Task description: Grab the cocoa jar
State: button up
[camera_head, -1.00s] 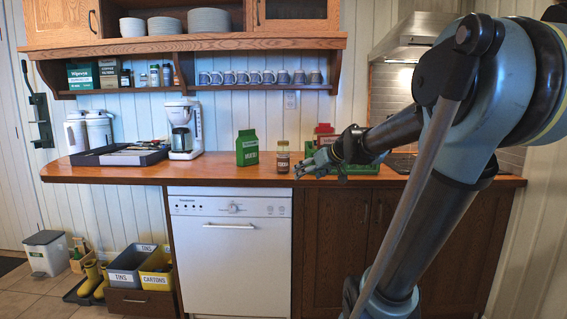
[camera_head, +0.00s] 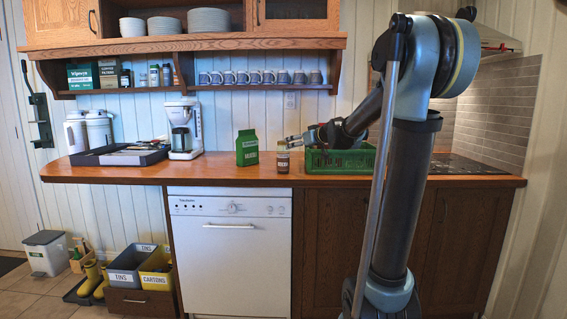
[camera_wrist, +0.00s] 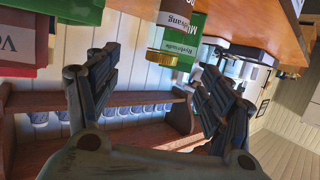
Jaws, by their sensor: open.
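The cocoa jar (camera_head: 283,163), a small brown jar with a light lid, stands upright on the wooden counter, right of a green carton (camera_head: 247,149). Part of the jar's body is cut off by the picture edge.
A green crate (camera_head: 340,167) stands on the counter under my forearm, close right of the jar. A coffee maker (camera_head: 184,128) and a dark tray (camera_head: 92,159) stand further left. A shelf with several mugs (camera_head: 262,87) hangs above. The counter is clear between the coffee maker and the carton.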

aim_at(283, 145)
jog(key=shift+a+r+x, duration=0.1)
jog(key=shift+a+x, duration=0.05)
jog(key=shift+x, duration=2.55)
jog(key=shift+a+r+x, duration=0.1)
jog(key=shift+a+x, duration=0.05)
jog(key=shift+x, duration=2.5)
jog(key=shift+w+a+f, duration=0.25)
jog(key=shift+w+a, duration=0.05)
jog(key=shift+w, duration=0.1)
jog(key=c, duration=1.7)
